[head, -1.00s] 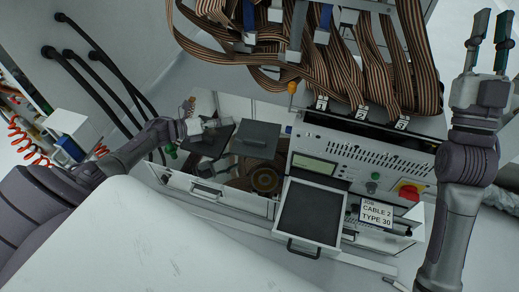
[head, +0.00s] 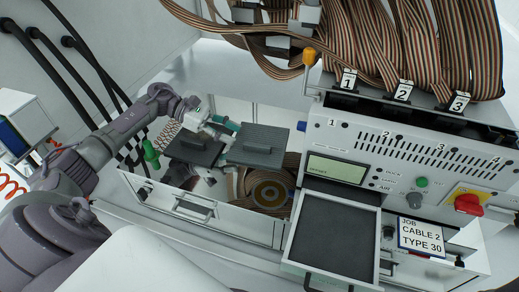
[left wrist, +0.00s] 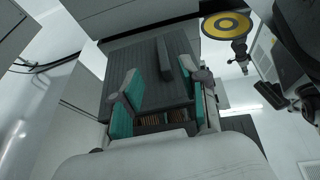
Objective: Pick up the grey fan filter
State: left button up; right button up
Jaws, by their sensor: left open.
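A dark grey ribbed plate with a raised bar, which looks like the grey fan filter (head: 264,137), lies in the open bay left of the control panel. A ribbed plate with a bar also fills the left wrist view (left wrist: 140,58). A second dark plate (head: 192,152) lies to its left. My left gripper (head: 222,125) is above the bay, at the upper left of the filter. Its teal fingers (left wrist: 165,100) are apart, with the ribbed plate beyond them. Contact cannot be told. My right gripper is out of view.
An open drawer (head: 335,240) with a dark bottom stands out in front of the control panel (head: 420,160). Striped ribbon cables (head: 400,45) hang above. A green-capped part (head: 151,153) is at the bay's left.

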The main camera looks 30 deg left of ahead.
aim_at(252, 144)
pick_arm(q)
jog(key=b+x, duration=0.1)
jog(key=x, duration=0.1)
jog(key=shift+w+d+f, duration=0.1)
jog(key=shift+d+f, duration=0.05)
jog(key=shift+d, duration=0.15)
jog(key=b+x, duration=0.3)
jog(key=x, duration=0.1)
jog(key=shift+s+d+f+b, duration=0.1)
jog(key=shift+s+f+b, duration=0.1)
jog(key=shift+b, duration=0.2)
jog(key=shift+w+d, duration=0.15)
jog(key=shift+d, duration=0.25)
jog(key=shift+r, duration=0.1)
grip_shut()
